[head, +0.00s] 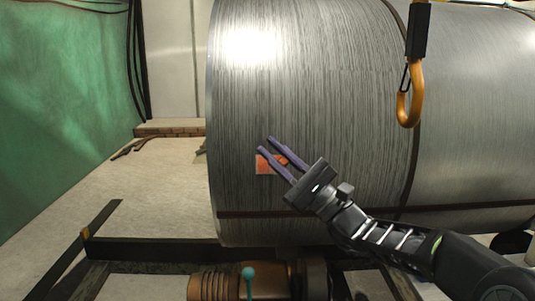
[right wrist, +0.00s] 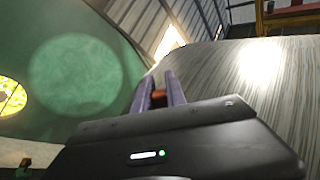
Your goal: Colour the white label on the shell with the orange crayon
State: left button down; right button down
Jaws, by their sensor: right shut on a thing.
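The shell (head: 310,75) is a large grey metal cylinder lying on its side. The label (head: 263,167) is a small square low on its left part. It shows orange-red where I can see it, and my fingers cover part of it. My right gripper (head: 266,147) reaches in from the lower right, its two purple fingers in front of the label. In the right wrist view the orange crayon (right wrist: 158,96) shows between the fingers, which are shut on it. Whether its tip touches the shell is hidden. My left gripper is not in view.
An orange hook (head: 409,105) hangs in front of the shell at the upper right. Dark bands run around and along the shell. A dark beam (head: 150,249) and a teal-knobbed lever (head: 248,274) lie below. The pale floor (head: 150,185) at the left is mostly clear.

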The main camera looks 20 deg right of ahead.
jog(key=shift+w, duration=0.1)
dwell(0.3)
jog(key=shift+w+a+b, duration=0.3)
jog(key=shift+a+b, duration=0.1)
jog(key=shift+a, duration=0.55)
jog(key=shift+w+a+b, duration=0.25)
jog(key=shift+a+b, duration=0.15)
jog(key=shift+a, duration=0.55)
jog(key=shift+s+a+b, duration=0.25)
jog(key=shift+s+b, duration=0.4)
jog(key=shift+s, duration=0.3)
jog(key=shift+s+a+b, duration=0.25)
jog(key=shift+s+b, duration=0.45)
jog(key=shift+s, duration=0.3)
jog(key=shift+s+a+b, duration=0.25)
jog(key=shift+s+b, duration=0.4)
jog(key=shift+s, duration=0.3)
